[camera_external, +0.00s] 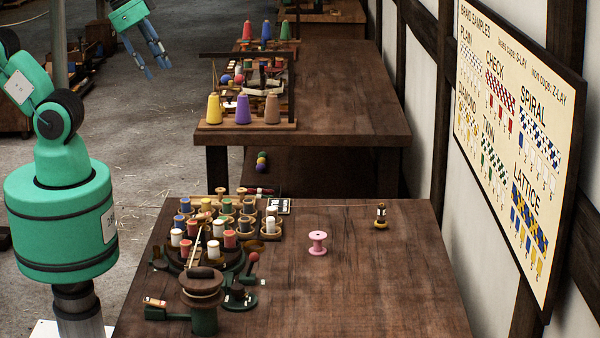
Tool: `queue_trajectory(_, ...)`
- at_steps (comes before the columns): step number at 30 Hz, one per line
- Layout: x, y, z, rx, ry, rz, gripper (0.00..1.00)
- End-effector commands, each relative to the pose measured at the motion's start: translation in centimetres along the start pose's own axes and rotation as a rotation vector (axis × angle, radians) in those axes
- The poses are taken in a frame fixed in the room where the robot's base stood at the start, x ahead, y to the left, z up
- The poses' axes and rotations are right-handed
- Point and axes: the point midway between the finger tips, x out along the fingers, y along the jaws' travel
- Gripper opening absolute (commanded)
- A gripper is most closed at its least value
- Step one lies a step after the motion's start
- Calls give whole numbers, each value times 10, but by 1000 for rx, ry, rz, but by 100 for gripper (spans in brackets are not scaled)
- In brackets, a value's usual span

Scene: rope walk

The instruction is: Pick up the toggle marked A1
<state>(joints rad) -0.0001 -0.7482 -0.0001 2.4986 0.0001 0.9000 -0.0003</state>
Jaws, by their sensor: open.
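I cannot make out a marking A1 on anything in this view. A small orange-and-pale piece (155,302) lies at the near left corner of the front table, and it may be a toggle; its marking is too small to read. A small dark upright piece with a pale band (381,210) stands on a yellowish base at the table's back right; I cannot tell what it is. My gripper (158,70) is open and empty, with blue fingers pointing down. It is high at the upper left, well away from the front table.
A round stand with several bobbins (213,230) crowds the left of the front table (360,290). A dark green winch-like post (203,300) stands before it. A pink spool (317,243) stands mid-table. A thin cord crosses the back. The table's right front is clear.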

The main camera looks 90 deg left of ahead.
Motion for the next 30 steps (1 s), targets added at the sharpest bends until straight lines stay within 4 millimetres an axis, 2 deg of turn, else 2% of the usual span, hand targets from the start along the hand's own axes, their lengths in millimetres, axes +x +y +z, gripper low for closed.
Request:
queue_trajectory(5,-1,0,-11,-5,-8,-1,40)
queue_trajectory(11,-1,-2,-41,-18,-31,-3,40)
queue_trajectory(20,7,-6,-108,-48,-76,-8,40)
queue_trajectory(30,33,-12,-182,-82,-129,-14,40)
